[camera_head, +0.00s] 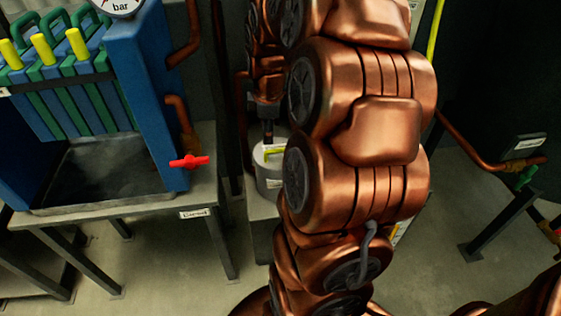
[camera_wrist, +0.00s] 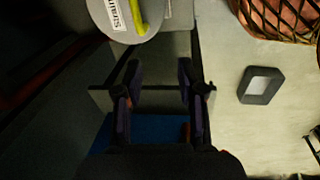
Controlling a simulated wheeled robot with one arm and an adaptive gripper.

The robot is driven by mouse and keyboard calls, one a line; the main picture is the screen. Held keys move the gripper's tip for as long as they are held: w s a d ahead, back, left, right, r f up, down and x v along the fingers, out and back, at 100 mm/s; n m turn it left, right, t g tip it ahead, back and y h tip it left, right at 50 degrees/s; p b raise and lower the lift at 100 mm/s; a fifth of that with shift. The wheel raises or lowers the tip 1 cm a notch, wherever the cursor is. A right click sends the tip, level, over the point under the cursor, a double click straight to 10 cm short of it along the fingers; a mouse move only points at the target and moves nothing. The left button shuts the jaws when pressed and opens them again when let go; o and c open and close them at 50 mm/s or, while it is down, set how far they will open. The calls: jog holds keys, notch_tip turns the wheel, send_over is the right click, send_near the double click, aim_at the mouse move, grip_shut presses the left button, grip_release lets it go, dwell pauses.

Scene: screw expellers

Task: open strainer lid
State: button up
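The strainer (camera_head: 268,182) is a grey cylinder, partly hidden behind my copper arm in the head view. Its round grey lid (camera_wrist: 107,22) is at the top edge of the wrist view, with a printed label and a yellow-green handle (camera_wrist: 150,14). The handle also shows on top of the strainer in the head view (camera_head: 272,154). The lid looks shut. My gripper (camera_wrist: 160,80) has its two dark fingers spread apart with nothing between them. In the wrist view the lid lies beyond the fingertips, up and to the left. The gripper appears apart from the handle.
A blue and green filter press (camera_head: 75,85) with yellow handles stands on a table (camera_head: 205,200) at left, beside a red valve handle (camera_head: 190,161). Copper pipes (camera_head: 490,158) run at right. A mesh basket (camera_wrist: 275,20) and a grey square frame (camera_wrist: 246,86) show at right.

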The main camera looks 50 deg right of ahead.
jog(key=n+b, duration=0.1)
jog(key=b, duration=0.1)
send_near(281, 150)
jog(key=shift+w+d+f+b, duration=0.15)
jog(key=shift+w+f, duration=0.1)
jog(key=shift+f, duration=1.1)
jog(key=shift+w+d+f+b, duration=0.1)
jog(key=shift+w+f, duration=0.15)
jog(key=shift+f, duration=1.1)
jog(key=shift+w+d+f+b, duration=0.15)
jog(key=shift+w+f, duration=0.1)
jog(key=shift+f, duration=1.15)
jog(key=shift+c, duration=0.3)
grip_shut()
